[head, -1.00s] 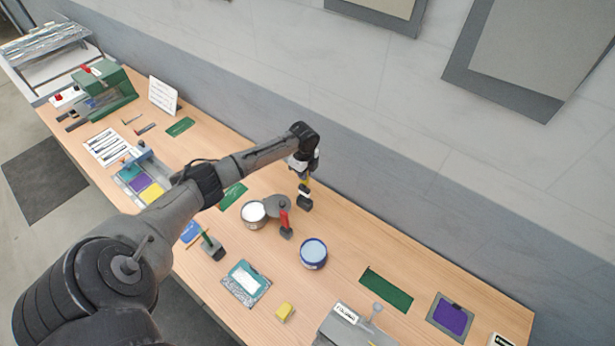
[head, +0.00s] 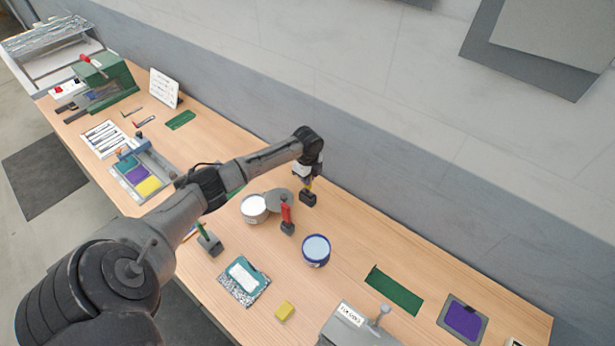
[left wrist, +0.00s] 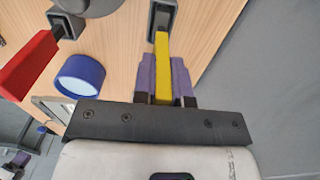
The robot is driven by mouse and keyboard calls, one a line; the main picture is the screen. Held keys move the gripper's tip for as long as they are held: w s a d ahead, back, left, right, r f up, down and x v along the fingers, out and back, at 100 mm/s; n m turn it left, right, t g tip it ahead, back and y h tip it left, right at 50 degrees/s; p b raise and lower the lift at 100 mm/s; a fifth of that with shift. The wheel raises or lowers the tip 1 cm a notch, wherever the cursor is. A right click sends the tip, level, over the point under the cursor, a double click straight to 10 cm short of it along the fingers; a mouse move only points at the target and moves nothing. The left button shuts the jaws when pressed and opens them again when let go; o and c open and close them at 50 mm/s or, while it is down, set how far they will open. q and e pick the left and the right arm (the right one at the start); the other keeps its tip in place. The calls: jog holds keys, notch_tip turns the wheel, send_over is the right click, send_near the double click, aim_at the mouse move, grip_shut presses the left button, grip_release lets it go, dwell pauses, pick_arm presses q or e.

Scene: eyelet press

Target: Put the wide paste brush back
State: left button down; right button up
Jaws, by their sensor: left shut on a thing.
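My left gripper (head: 309,180) is shut on a yellow-handled brush (left wrist: 162,65), with the handle between its purple finger pads in the left wrist view. The handle points down to a small dark holder (head: 308,199), which also shows in the left wrist view (left wrist: 160,18). The brush's lower end meets the holder's mouth; I cannot tell how deep it sits. A red-handled brush (head: 287,213) stands in a similar dark holder to the left. A green-handled brush (head: 203,230) is in a dark holder near the front edge. My right gripper is not in view.
A white-filled tin (head: 255,208) with a round grey lid (head: 278,201) beside it and a blue tin (head: 316,250) stand close by. The wall rises behind the bench.

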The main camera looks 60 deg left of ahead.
pick_arm(q)
jog(key=shift+f+b, duration=0.3)
jog(key=shift+f, duration=0.3)
dwell(0.5)
jog(key=c, duration=1.1)
grip_release()
